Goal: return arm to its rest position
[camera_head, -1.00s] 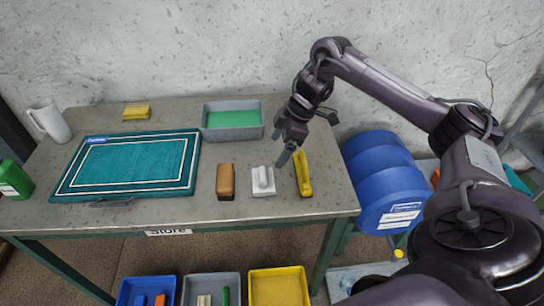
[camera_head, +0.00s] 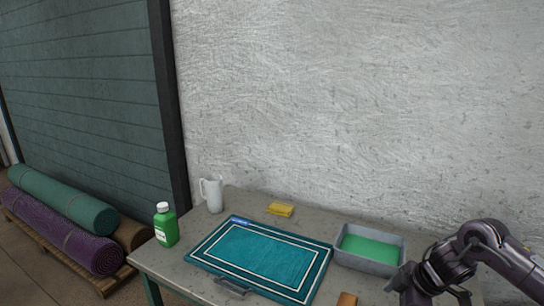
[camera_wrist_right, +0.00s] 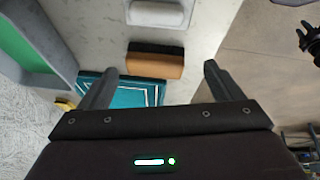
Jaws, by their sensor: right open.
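My right gripper is open and empty in the right wrist view (camera_wrist_right: 158,85), its two fingers spread apart. In the head view my right arm (camera_head: 455,262) comes in at the lower right, near the grey tray, with its gripper end close to the bottom edge.
The table holds a teal rug (camera_head: 262,256), a grey tray with green inside (camera_head: 370,248), a yellow sponge (camera_head: 280,209), a white jug (camera_head: 212,195) and a green bottle (camera_head: 165,227). Rolled rugs (camera_head: 65,200) lie on a pallet at left.

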